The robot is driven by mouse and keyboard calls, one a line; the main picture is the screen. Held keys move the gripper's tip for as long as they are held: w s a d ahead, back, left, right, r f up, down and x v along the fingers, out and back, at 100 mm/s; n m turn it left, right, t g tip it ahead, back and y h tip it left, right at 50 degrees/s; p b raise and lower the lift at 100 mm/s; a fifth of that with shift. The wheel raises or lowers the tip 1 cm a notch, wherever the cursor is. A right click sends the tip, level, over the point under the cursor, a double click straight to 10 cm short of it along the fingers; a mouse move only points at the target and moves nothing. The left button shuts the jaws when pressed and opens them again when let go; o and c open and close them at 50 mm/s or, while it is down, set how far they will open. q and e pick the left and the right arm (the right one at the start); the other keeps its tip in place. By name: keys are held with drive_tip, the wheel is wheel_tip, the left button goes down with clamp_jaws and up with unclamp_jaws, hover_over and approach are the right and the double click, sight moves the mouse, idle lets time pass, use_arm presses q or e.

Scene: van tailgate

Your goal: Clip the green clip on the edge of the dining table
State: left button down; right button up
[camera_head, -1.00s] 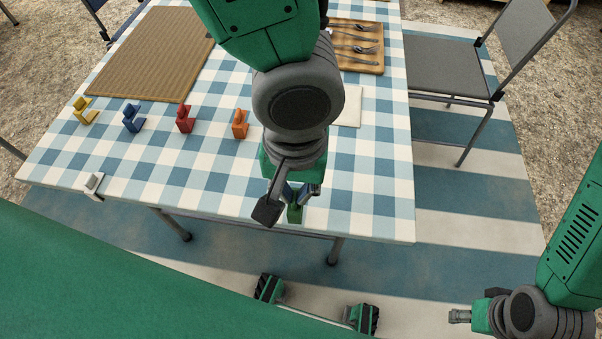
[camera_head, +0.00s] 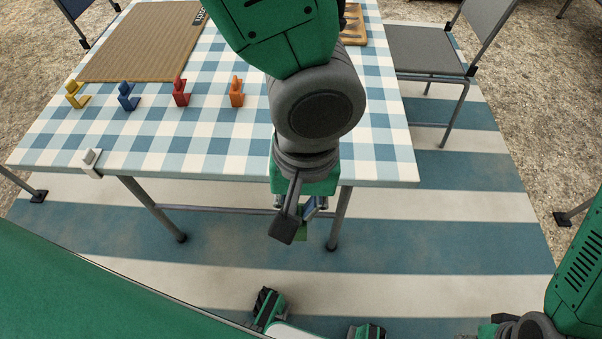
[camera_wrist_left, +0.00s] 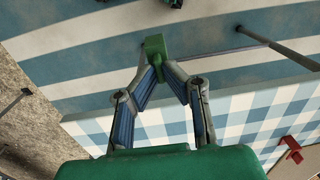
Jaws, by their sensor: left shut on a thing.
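The dining table (camera_head: 205,142) has a blue-and-white checked top, and its front edge crosses the middle of the head view. My left gripper (camera_head: 301,214) is shut on the green clip (camera_head: 303,232), which is mostly hidden behind a finger there. In the left wrist view the green clip (camera_wrist_left: 154,46) sits between the fingertips (camera_wrist_left: 156,68), with the striped mat behind it. The gripper and clip appear just outside the table's front edge, apart from it in the wrist view. Their height against the edge is hard to tell. My right gripper is mostly cut off at bottom right (camera_head: 496,328).
Yellow (camera_head: 75,96), blue (camera_head: 127,98), red (camera_head: 180,92) and orange (camera_head: 236,92) clips stand on the table. A white clip (camera_head: 91,162) is on the front edge at left. A woven placemat (camera_head: 145,45) and a grey chair (camera_head: 430,50) lie beyond.

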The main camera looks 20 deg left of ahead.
use_arm(q)
drive_tip(key=shift+w+d+f+b, duration=0.25)
drive_tip(key=shift+w+f+b, duration=0.35)
drive_tip(key=shift+w+b, duration=0.2)
drive_tip(key=shift+w+a+f+p, duration=0.1)
drive_tip(key=shift+w+a, duration=0.1)
drive_tip(key=shift+w, duration=0.4)
drive_tip(key=shift+w+a+f+p, duration=0.1)
drive_tip(key=shift+w+a, duration=0.15)
drive_tip(key=shift+w, duration=0.4)
drive_tip(key=shift+w+a+p, duration=0.1)
drive_tip(key=shift+w+a, duration=0.1)
drive_tip(key=shift+w, duration=0.4)
drive_tip(key=shift+a, duration=0.1)
drive_tip(key=shift+w+r+p, duration=0.1)
drive_tip(key=shift+w+p, duration=0.05)
drive_tip(key=shift+p, duration=0.25)
drive_tip(key=shift+w+a+p, duration=0.15)
drive_tip(key=shift+w+p, duration=0.2)
drive_tip(key=shift+w, duration=0.25)
drive_tip(key=shift+w+a+p, duration=0.15)
drive_tip(key=shift+w+p, duration=0.2)
drive_tip(key=shift+w, duration=0.2)
drive_tip(key=shift+w+a, duration=0.1)
drive_tip(key=shift+w, duration=0.25)
